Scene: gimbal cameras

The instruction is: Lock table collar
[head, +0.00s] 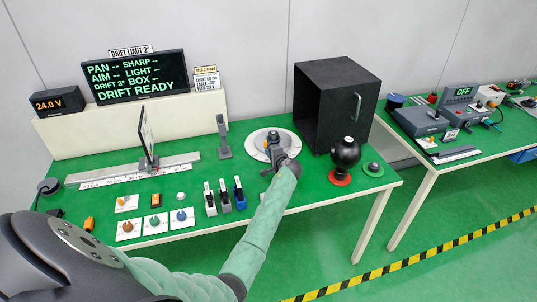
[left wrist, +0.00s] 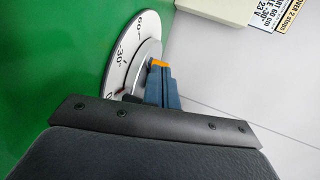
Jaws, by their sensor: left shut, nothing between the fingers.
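The round turntable with a white degree scale (head: 254,139) lies on the green bench. It also shows in the left wrist view (left wrist: 121,58), with the marks 60, 30 and 0 readable and a grey hub at its middle. My left gripper (head: 270,143) is over the turntable's middle and hides much of the hub. In the left wrist view its blue-grey fingers (left wrist: 163,85) are together beside the hub. A small orange part shows at their tips; I cannot tell whether they touch it. The collar is not clearly distinguishable. My right gripper is not in view.
A black open box (head: 335,100) stands behind right, with a black ball on a red base (head: 345,155) before it. Several small levers (head: 224,197) stand left of my forearm. The display reads DRIFT READY (head: 135,80). A second bench (head: 450,130) is at right.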

